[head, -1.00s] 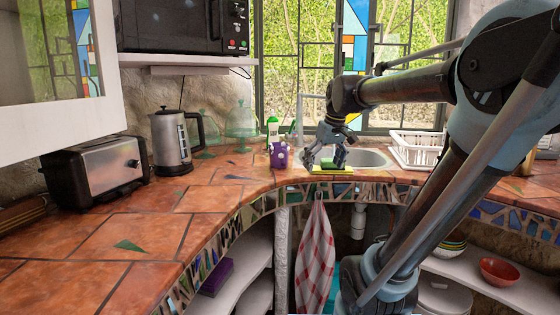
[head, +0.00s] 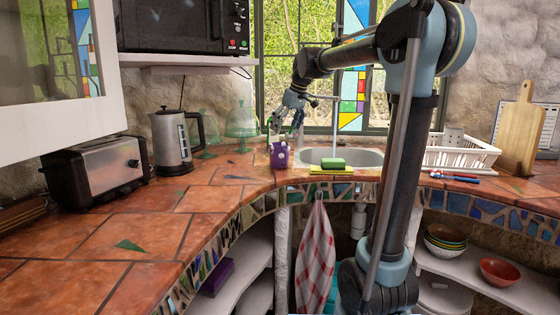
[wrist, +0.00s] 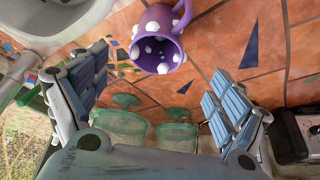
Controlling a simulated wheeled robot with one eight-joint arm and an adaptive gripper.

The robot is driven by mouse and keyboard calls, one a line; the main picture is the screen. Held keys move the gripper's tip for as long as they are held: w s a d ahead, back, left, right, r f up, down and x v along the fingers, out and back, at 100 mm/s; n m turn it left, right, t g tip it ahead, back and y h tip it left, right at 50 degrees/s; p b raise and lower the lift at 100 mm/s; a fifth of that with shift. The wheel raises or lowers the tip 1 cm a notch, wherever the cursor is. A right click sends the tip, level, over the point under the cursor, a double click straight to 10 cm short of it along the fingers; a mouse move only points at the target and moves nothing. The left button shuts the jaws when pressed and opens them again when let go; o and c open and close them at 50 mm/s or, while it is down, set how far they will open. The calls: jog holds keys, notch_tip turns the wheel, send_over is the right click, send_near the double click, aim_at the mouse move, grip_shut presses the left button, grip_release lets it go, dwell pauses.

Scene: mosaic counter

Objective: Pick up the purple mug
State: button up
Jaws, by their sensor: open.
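The purple mug (head: 279,156) with white bumps stands on the tiled counter, just left of the sink. In the wrist view the mug (wrist: 150,38) shows at the top centre, its open mouth toward the camera and its handle at the upper right. My gripper (head: 285,121) is above the mug in the head view, pointing down. In the wrist view my gripper (wrist: 158,70) has its fingers wide apart, with nothing between the pads. The mug lies beyond the fingertips, between their lines.
A green sponge (head: 333,162) lies at the sink (head: 366,158) front, right of the mug. Green glass domes (head: 242,121) stand behind left, with a kettle (head: 172,142) and toaster (head: 97,170) farther left. A dish rack (head: 462,153) is at right. The counter front-left is clear.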

aim_at(278, 154)
jog(key=x, duration=0.8)
jog(key=shift+w+a+f, duration=0.1)
jog(key=shift+f, duration=0.15)
jog(key=shift+x, duration=2.65)
jog(key=shift+w, duration=0.15)
jog(key=c, duration=1.4)
